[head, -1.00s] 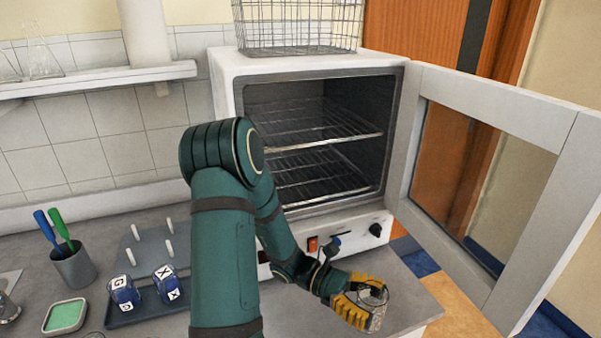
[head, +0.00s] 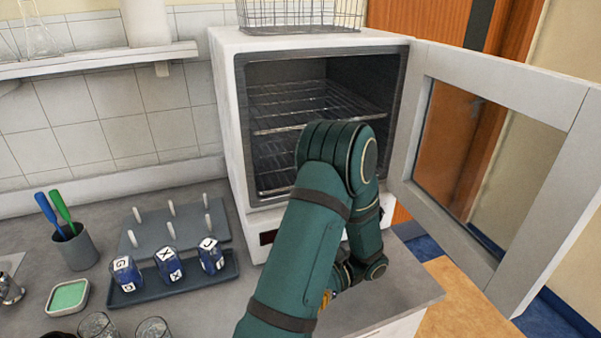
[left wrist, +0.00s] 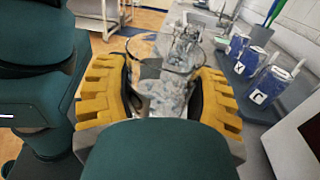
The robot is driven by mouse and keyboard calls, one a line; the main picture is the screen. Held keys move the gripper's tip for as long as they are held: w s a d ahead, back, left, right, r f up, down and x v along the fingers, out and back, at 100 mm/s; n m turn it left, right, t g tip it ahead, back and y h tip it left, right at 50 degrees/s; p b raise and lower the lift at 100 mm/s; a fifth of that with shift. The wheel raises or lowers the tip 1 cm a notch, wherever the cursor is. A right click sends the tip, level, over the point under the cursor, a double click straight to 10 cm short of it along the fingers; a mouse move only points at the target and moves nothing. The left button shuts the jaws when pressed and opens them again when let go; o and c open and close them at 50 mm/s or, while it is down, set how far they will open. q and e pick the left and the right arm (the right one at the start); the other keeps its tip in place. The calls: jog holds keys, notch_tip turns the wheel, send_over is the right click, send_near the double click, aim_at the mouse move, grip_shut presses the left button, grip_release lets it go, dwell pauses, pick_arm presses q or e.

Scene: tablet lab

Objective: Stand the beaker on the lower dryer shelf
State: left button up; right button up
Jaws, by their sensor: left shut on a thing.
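The glass beaker (left wrist: 160,92) is clear and sits between the yellow fingers of my left gripper (left wrist: 162,76), which is shut on it. In the head view my own arm hides the beaker and nearly all of this gripper; only a sliver of yellow shows, low in front of the dryer (head: 226,120). The dryer door (head: 408,140) stands wide open to the right. Inside are an upper wire shelf (head: 300,103) and a lower wire shelf (head: 272,165); my arm covers the right part of the lower one. My right gripper is not in view.
A blue tray (head: 172,292) with several lettered blue items and a pegged rack (head: 190,232) stand left of the dryer. Two glass vessels (head: 97,325) are at the bottom edge. A pen cup (head: 76,250) stands far left. The counter right of my arm is clear.

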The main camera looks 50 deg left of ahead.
pick_arm(q)
jog(key=w+a+r+m+t+y, duration=1)
jog(key=w+r+m+t+y, duration=0.1)
jog(key=w+m+t+y, duration=0.35)
jog(key=w+d+r+m+t+b, duration=0.1)
jog(key=w+d+r+m+t, duration=0.1)
jog(key=w+r+m+t, duration=0.35)
jog(key=w+a, duration=0.1)
jog(key=a, duration=0.5)
jog(key=w+a+r+n+b, duration=0.1)
jog(key=w+a, duration=0.1)
jog(key=a, duration=0.4)
jog(key=w+a+r+n, duration=0.1)
jog(key=w+a, duration=0.1)
jog(key=a, duration=0.3)
jog(key=shift+w+a+t+y, duration=0.15)
jog(key=shift+a+t+y, duration=0.15)
jog(key=shift+a+y, duration=0.1)
jog(key=shift+f, duration=0.1)
notch_tip(320, 180, down, 3)
jog(key=shift+f+b, duration=0.2)
jog(key=shift+b, duration=0.45)
jog(key=shift+r, duration=0.1)
